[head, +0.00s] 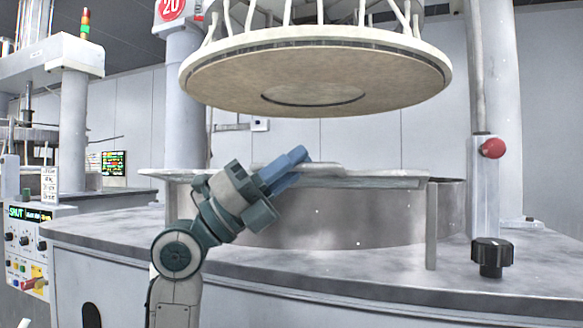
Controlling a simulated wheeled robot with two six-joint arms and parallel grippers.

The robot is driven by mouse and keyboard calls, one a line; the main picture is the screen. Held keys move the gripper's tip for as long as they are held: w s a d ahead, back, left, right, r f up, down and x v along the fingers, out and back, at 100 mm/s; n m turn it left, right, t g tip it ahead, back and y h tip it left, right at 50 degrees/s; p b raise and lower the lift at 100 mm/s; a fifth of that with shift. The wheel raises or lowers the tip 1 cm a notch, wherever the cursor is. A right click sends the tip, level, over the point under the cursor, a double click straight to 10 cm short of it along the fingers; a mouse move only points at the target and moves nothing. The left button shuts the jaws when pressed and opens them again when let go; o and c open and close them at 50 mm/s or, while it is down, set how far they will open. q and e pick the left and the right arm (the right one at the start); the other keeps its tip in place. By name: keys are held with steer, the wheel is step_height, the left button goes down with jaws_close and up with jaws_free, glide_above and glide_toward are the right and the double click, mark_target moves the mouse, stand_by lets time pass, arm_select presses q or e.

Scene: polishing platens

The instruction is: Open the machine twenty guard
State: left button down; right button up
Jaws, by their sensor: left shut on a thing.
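Machine twenty shows by its red number sign (172,8) at the top. A pale, flat guard (385,181) lies level along the top of the round metal basin wall (340,222). My left gripper (298,160) reaches up from the lower left, its blue fingers shut on the guard's near edge, close to a light raised bar. The fingers and wrist hide part of the guard and basin. My right gripper is not in view.
A large round platen (315,75) hangs above the guard, with a gap between. A red button (493,148) sits on the right column, a black knob (491,256) on the grey deck (350,265). At left a control panel (25,240) display reads "SHUT".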

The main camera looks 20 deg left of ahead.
arm_select(q)
steer(key=c, duration=1.5)
jaws_free()
steer(key=shift+o, duration=0.2)
steer(key=b+v, duration=0.2)
steer(key=v, duration=0.8)
steer(key=shift+s+a+f+b, duration=0.15)
steer(key=shift+a+f+b, duration=0.1)
steer(key=shift+f+b, duration=0.1)
